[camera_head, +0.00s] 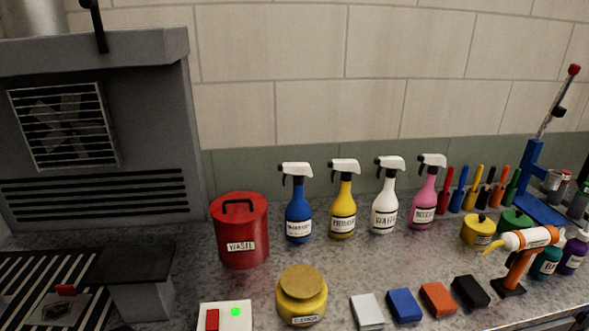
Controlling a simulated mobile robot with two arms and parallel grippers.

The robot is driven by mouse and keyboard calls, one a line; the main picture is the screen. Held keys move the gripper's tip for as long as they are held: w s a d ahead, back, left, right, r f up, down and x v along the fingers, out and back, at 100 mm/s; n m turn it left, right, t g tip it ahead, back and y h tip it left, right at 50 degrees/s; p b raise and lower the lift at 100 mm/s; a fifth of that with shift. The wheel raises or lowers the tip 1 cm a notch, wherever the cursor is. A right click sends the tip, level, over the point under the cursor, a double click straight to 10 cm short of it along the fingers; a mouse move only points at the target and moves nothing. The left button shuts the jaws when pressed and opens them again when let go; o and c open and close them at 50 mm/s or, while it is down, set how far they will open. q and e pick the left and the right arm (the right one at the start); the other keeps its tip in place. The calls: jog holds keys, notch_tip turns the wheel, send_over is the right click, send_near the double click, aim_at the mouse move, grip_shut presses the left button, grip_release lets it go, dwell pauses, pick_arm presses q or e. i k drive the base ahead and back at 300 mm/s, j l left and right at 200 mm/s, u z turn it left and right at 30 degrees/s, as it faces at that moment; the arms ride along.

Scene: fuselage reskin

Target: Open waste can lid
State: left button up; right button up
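The red waste can (243,244) stands on the speckled counter, left of the spray bottles, with a white "WASTE" label on its front. Its red lid (238,209) with a black handle on top is on the can and looks closed. Neither of my grippers shows in the head view.
Blue (298,219), yellow (343,210), white and pink spray bottles stand right of the can. A yellow jar (302,297) and a white box with red and green buttons (226,316) are in front. A grey vented machine (100,130) is at left. Colored blocks lie front right.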

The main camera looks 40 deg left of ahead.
aim_at(236, 208)
jog(key=u, duration=1.75)
jog(key=k+j, duration=0.05)
